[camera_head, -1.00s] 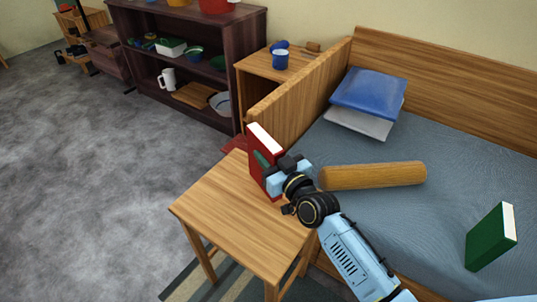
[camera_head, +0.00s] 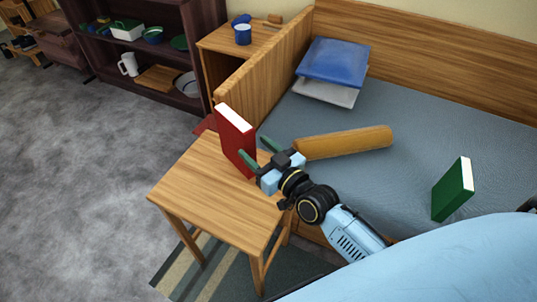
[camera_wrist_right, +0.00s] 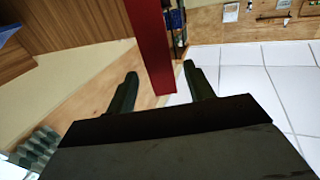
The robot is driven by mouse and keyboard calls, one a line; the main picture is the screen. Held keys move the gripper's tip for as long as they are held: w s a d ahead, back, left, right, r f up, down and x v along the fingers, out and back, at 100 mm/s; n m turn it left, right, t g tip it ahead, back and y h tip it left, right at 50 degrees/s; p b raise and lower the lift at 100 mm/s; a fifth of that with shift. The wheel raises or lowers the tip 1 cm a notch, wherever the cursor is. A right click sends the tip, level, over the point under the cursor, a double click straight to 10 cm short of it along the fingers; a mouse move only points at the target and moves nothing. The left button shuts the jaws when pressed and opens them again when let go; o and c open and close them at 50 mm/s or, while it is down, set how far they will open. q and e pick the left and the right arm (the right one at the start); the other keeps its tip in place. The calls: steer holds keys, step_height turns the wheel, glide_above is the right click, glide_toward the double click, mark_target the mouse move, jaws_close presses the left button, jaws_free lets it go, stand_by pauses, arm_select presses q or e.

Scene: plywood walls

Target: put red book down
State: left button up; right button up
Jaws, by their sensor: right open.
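The red book (camera_head: 236,142) stands upright on the small wooden table (camera_head: 205,190), near its back edge. My right gripper (camera_head: 256,150) is open, with one green finger in front of the book's near side and the other beyond its right edge. In the right wrist view the red book (camera_wrist_right: 150,45) rises between the two spread fingers of my right gripper (camera_wrist_right: 158,88), with a gap on both sides. I cannot see my left gripper.
A nightstand (camera_head: 262,38) with a blue mug (camera_head: 243,35) stands behind. The table's front is clear; open floor lies left.

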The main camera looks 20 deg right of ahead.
arm_select(q)
steer(key=shift+s+a+f+p, duration=0.15)
steer(key=shift+a+f, duration=0.15)
steer(key=shift+f, duration=0.25)
steer(key=shift+a+f+p, duration=0.15)
steer(key=shift+a+f, duration=0.1)
steer(key=shift+f, duration=0.3)
arm_select(e)
steer(key=shift+v, duration=2.15)
